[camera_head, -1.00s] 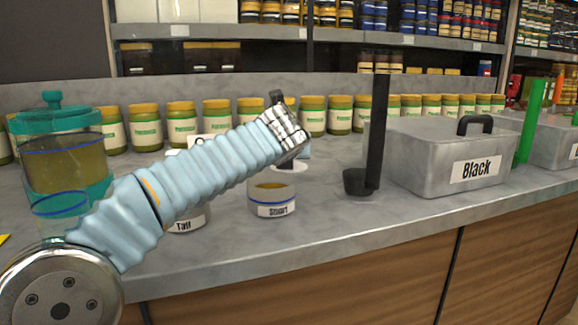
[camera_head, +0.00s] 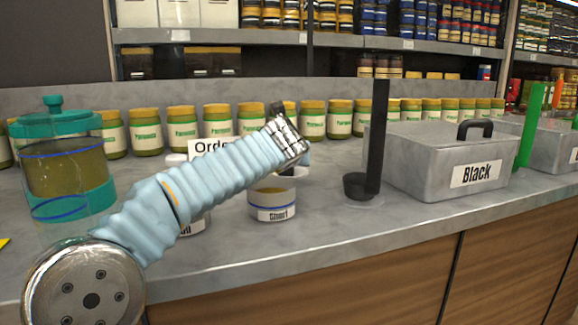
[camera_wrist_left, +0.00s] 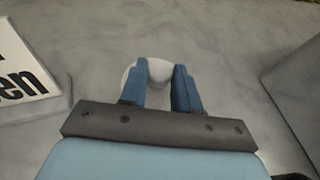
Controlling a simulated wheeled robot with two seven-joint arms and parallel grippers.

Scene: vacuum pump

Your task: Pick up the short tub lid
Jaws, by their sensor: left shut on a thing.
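The short tub (camera_head: 272,198), clear with a white label reading "Short", stands upright on the counter in the head view. The white short tub lid (camera_head: 296,173) shows only in part at the tub's upper right, behind my left gripper (camera_head: 300,162). In the left wrist view, the lid (camera_wrist_left: 158,72) is a pale rounded shape between the two blue fingers of my left gripper (camera_wrist_left: 160,80), which is shut on it. I cannot tell whether the lid touches the tub's rim. My right gripper is not in view.
The tall tub (camera_head: 195,222) is mostly behind my left arm. A black ladle-like tool (camera_head: 368,180) stands to the right, then a grey box labelled "Black" (camera_head: 430,165). A teal-lidded jar (camera_head: 65,165) stands left. Several yellow-lidded jars line the back.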

